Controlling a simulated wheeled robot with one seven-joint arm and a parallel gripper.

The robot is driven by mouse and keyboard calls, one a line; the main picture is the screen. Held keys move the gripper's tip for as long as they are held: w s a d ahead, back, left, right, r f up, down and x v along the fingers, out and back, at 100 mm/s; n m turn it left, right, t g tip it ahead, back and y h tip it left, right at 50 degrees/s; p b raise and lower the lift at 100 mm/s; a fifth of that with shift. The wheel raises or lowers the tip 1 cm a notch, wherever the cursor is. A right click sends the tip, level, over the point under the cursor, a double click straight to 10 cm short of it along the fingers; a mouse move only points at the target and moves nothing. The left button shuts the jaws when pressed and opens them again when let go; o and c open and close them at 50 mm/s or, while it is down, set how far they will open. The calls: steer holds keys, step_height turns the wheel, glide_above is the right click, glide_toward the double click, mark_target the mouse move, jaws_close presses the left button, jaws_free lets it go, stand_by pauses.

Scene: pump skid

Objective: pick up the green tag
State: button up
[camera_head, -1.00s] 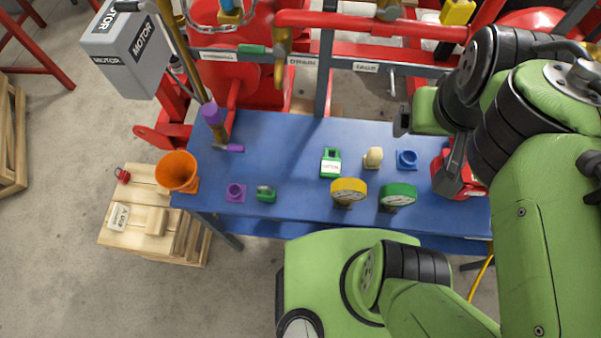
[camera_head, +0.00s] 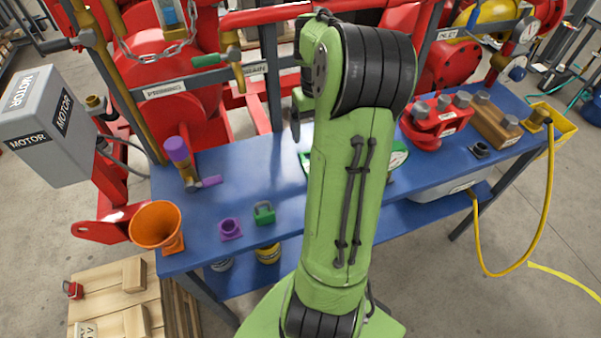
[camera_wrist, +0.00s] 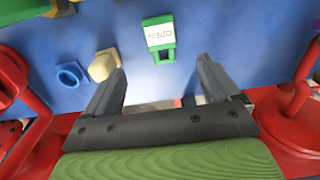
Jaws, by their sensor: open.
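The green tag (camera_wrist: 161,40) lies on the blue table in the wrist view, with a white lettered label that shows upside down. My gripper (camera_wrist: 161,66) is open and empty. Its two dark fingers point towards the tag, which shows just beyond the fingertips and between their lines. No contact shows. In the head view my arm covers most of that part of the table. Only a sliver of green shows left of the arm, probably the tag. One dark finger of my gripper (camera_head: 296,125) shows there above the table.
A cream knob (camera_wrist: 104,65) and a blue ring block (camera_wrist: 70,75) lie left of the tag in the wrist view. Red pipework (camera_wrist: 300,100) stands close by.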

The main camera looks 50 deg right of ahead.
step_height(320, 180, down, 6)
steer(key=shift+w+a+f+b, duration=0.1)
steer(key=shift+f+b, duration=0.05)
steer(key=shift+b, duration=0.7)
step_height(320, 180, down, 6)
steer(key=shift+r+b, duration=0.1)
steer(key=shift+b, duration=1.05)
steer(key=shift+r, duration=0.1)
steer(key=c, duration=1.1)
